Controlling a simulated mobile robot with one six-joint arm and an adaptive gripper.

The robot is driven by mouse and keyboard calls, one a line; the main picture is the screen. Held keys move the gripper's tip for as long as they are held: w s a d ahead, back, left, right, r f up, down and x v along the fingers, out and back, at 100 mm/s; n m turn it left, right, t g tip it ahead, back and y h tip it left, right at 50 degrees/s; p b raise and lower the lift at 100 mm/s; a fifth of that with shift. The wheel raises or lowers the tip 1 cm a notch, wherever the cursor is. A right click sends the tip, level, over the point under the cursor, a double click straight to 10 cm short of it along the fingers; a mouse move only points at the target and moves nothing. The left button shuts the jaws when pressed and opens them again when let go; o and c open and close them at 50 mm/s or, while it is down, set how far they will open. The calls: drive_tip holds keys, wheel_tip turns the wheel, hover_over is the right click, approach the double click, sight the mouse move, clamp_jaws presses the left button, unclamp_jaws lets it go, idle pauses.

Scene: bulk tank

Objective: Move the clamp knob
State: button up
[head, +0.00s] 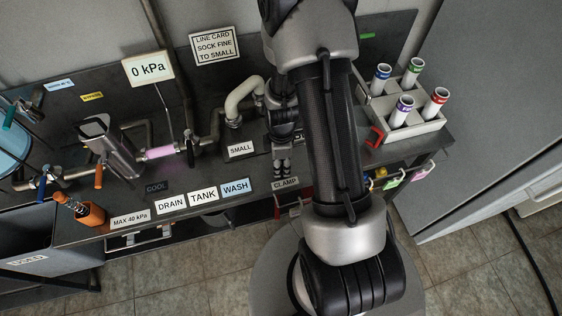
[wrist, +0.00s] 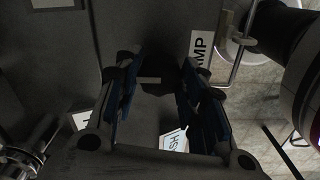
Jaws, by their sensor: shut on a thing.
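My gripper (head: 282,168) reaches down to the dark counter, just behind the CLAMP label (head: 285,183) at its front edge. In the wrist view, the two blue-padded fingers of my gripper (wrist: 157,66) stand a little apart. They are shut on a dark thing between them, taken to be the clamp knob (wrist: 154,88). It is in deep shadow, and its shape and turn position cannot be made out. In the head view the knob is hidden by my gripper and arm. Part of the CLAMP label (wrist: 200,48) shows right of the fingers in the wrist view.
A pipe line with a pink-lit glass section (head: 160,152) runs left of my gripper, below a 0 kPa display (head: 148,69). A grey rack (head: 412,128) with capped tubes stands right of my arm. DRAIN, TANK and WASH labels (head: 235,187) line the front edge.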

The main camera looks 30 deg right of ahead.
drive_tip(key=shift+m, duration=0.4)
drive_tip(key=m, duration=0.3)
drive_tip(key=shift+m, duration=0.3)
drive_tip(key=m, duration=0.3)
drive_tip(key=shift+m, duration=0.3)
drive_tip(key=m, duration=0.6)
drive_tip(key=shift+m, duration=0.4)
drive_tip(key=o, duration=1.1)
drive_tip(key=shift+r, duration=0.1)
